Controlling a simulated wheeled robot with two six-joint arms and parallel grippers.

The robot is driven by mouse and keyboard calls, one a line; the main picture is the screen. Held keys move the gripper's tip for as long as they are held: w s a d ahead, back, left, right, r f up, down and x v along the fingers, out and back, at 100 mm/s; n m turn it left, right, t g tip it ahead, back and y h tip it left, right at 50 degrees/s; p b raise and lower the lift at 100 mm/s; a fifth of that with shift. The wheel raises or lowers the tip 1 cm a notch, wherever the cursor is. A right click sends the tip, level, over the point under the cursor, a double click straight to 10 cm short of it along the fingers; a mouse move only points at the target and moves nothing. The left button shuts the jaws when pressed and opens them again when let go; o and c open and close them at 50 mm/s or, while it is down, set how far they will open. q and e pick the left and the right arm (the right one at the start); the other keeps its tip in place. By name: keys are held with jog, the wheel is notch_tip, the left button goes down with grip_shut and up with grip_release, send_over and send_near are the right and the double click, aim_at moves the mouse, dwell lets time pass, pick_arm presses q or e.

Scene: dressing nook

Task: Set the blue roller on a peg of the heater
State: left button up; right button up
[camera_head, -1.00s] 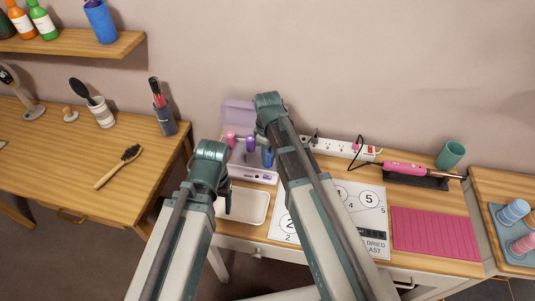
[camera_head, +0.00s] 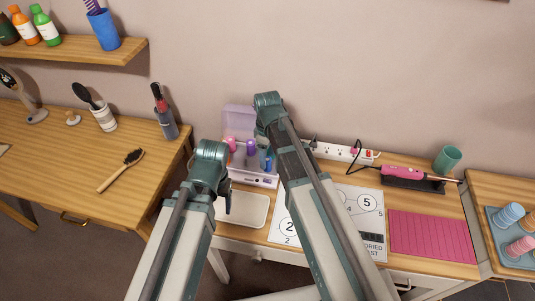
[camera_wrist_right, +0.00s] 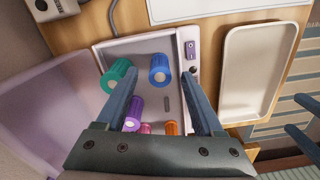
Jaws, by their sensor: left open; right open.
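The blue roller (camera_wrist_right: 159,69) stands in the lilac heater (camera_wrist_right: 112,48), its end facing the right wrist camera. The blue roller sits in the gap between the fingertips of my open right gripper (camera_wrist_right: 159,76); I cannot tell whether they are around it or above it. Green (camera_wrist_right: 117,77), purple (camera_wrist_right: 133,113), orange (camera_wrist_right: 171,128) and pink rollers share the heater. A slim grey peg (camera_wrist_right: 166,103) shows bare between them. In the head view my right arm hides its gripper and part of the heater (camera_head: 262,182). My left gripper (camera_head: 227,201) is open over the white tray.
The white tray (camera_head: 247,210) lies beside the heater, with a numbered sheet (camera_head: 362,205) and pink mat (camera_head: 432,236) further right. A power strip (camera_head: 335,150) and pink curling iron (camera_head: 405,173) lie behind. The heater's raised lid (camera_wrist_right: 50,115) stands on one side.

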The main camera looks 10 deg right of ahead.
notch_tip(320, 180, up, 12)
jog(key=p, duration=1.1)
jog(key=s+a+m, duration=0.3)
jog(key=s, duration=0.5)
jog(key=s+a+m+h, duration=0.1)
jog(key=s+a+m, duration=0.2)
jog(key=s, duration=0.4)
jog(key=shift+s+r+m, duration=0.15)
jog(key=shift+s+m, duration=0.25)
dwell(0.5)
